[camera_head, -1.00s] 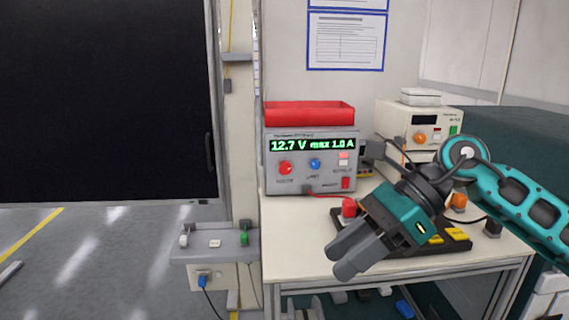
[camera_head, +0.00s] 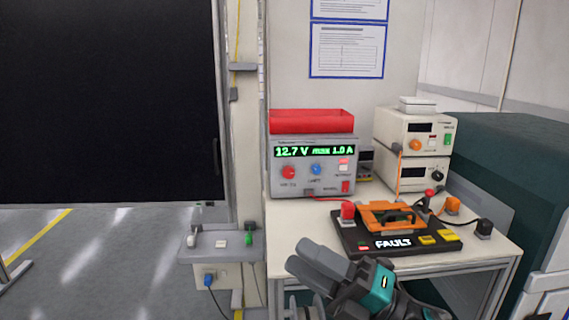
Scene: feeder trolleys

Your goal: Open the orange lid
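The orange lid (camera_head: 372,216) lies on the left-middle part of a black test box (camera_head: 352,241) on the white bench. A dark bar, probably a handle, shows across the lid. The lid looks down, roughly flat on the box. The box shows a lit "FAULT" sign (camera_head: 393,243). My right gripper (camera_head: 305,257) is in front of the bench edge, below and left of the box, and apart from the lid. Its two grey fingers lie close together with nothing seen between them. My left gripper is not in view.
Behind are a power supply (camera_head: 290,185) with a red tray (camera_head: 312,122) and stacked instruments (camera_head: 390,155). Orange and black plugs (camera_head: 484,227) with cables stand at the right.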

